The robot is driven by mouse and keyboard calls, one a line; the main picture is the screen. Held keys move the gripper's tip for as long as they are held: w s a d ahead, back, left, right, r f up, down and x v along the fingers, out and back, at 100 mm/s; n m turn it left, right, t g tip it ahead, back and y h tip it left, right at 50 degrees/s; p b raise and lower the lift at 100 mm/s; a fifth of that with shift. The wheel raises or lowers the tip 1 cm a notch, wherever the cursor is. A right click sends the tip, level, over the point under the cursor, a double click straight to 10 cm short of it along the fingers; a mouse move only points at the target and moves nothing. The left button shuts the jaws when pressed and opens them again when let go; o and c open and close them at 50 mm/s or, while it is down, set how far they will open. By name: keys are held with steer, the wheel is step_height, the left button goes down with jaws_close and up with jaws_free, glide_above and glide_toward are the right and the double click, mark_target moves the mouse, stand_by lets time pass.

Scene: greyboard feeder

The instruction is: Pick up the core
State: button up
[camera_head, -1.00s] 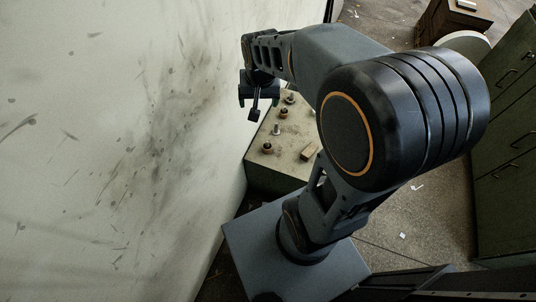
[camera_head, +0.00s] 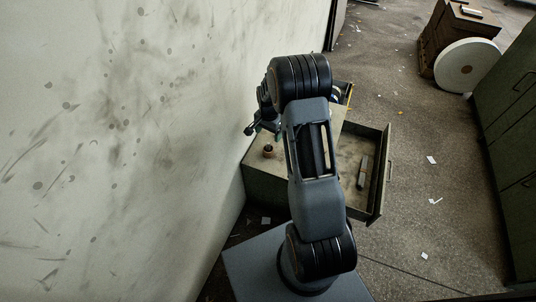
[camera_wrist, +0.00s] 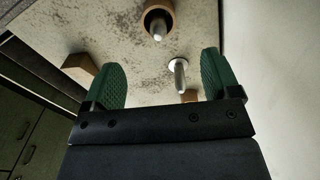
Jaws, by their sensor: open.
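A brown ring-shaped core (camera_wrist: 147,14) stands around a metal peg on the worn bench top, at the top of the wrist view. A core also shows on the bench in the head view (camera_head: 268,153). My gripper (camera_wrist: 160,78) is open, its green-padded fingers apart and nothing held between them. A bare silver peg (camera_wrist: 179,76) shows between the fingers, nearer the right one. A small brown piece (camera_wrist: 190,96) is partly hidden behind the gripper body. In the head view my arm hides much of the bench and most of the gripper.
A tan block (camera_wrist: 79,68) lies beside the left finger. An open drawer (camera_head: 377,190) juts from the bench's right side, with a grey bar inside. A pale wall (camera_head: 150,150) stands close on the left. Dark cabinets and a white reel (camera_head: 467,65) are at right.

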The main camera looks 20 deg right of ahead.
mark_target(269, 148)
step_height(269, 148, down, 10)
steer(key=b, duration=0.3)
steer(key=shift+s+f, duration=0.15)
steer(key=shift+c, duration=0.5)
steer(key=c, duration=0.9)
